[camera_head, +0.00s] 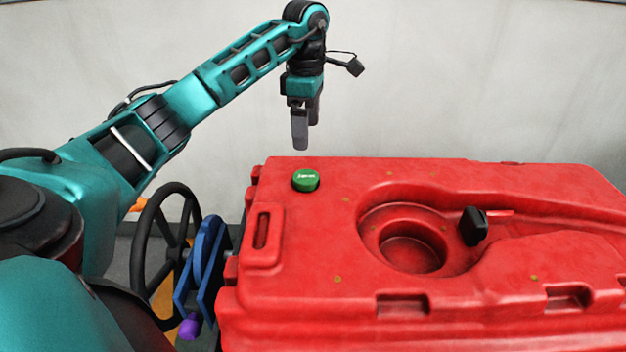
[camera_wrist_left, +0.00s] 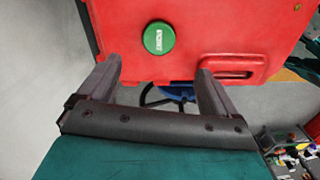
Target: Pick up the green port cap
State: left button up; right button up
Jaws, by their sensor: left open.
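The green port cap (camera_head: 306,180) is a round cap with white lettering, sitting on the top of the red tank (camera_head: 330,220) near its back left corner. It also shows in the left wrist view (camera_wrist_left: 159,38), ahead of the fingers and a little left of the middle between them. My left gripper (camera_head: 304,135) hangs pointing down above and behind the cap, apart from it. In the left wrist view its two fingers (camera_wrist_left: 158,78) are spread, with nothing between them. My right gripper is in neither view.
The tank top has a round recess (camera_head: 408,248) with a black fitting (camera_head: 472,227) beside it. A black spoked wheel (camera_head: 165,245) and a blue part (camera_head: 205,260) stand left of the tank. A pale wall is behind. The space around the cap is clear.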

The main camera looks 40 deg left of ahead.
pick_arm(q)
send_over(306, 176)
jog(key=f, duration=0.6)
jog(key=shift+s+d+b, duration=0.1)
jog(key=shift+d+b, duration=0.1)
jog(key=shift+b, duration=0.1)
jog(key=shift+a+f+b, duration=0.2)
jog(key=shift+f+b, duration=0.1)
jog(key=shift+f, duration=2.65)
jog(key=shift+c, duration=0.2)
jog(key=c, duration=1.3)
jog(key=shift+o, duration=0.2)
jog(key=shift+r, duration=0.15)
